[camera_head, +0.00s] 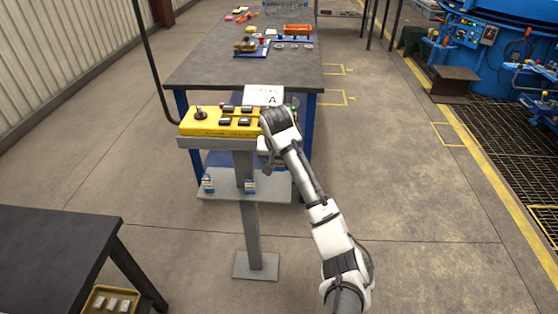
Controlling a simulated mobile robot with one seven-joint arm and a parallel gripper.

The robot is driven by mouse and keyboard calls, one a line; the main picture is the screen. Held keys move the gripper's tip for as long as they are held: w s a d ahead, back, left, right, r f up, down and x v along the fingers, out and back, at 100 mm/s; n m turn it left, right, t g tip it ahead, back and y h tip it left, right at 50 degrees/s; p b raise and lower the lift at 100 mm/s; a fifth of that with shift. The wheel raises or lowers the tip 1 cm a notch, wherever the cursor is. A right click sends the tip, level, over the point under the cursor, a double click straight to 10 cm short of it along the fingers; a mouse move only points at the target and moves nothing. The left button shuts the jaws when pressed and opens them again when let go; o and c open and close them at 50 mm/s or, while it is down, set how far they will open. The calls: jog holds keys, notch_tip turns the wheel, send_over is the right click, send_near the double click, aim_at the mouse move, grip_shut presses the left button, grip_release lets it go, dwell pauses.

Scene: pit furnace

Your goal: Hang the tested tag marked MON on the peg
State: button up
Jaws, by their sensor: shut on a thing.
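My gripper (266,158) is at the right end of the yellow control box, in front of its stand. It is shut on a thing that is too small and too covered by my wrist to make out. Two small blue-and-white tags hang at the front of the stand, one at the left (208,185) and one near the post (250,186). Their writing is too small to read. I cannot make out the tag marked MON or a bare peg.
The yellow control box (215,123) has a joystick and several dark switches. A dark workbench (205,72) with parts is beyond. A dark table (50,245) and a yellow bin (92,298) holding pale pieces are at lower left.

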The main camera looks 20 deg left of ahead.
jog(key=o, duration=1)
jog(key=shift+o, duration=0.2)
jog(key=shift+r, duration=0.1)
jog(key=p+v, duration=0.1)
jog(key=v, duration=1.2)
jog(key=shift+s+r+p, duration=0.2)
jog(key=shift+r+p, duration=0.05)
jog(key=shift+p, duration=0.15)
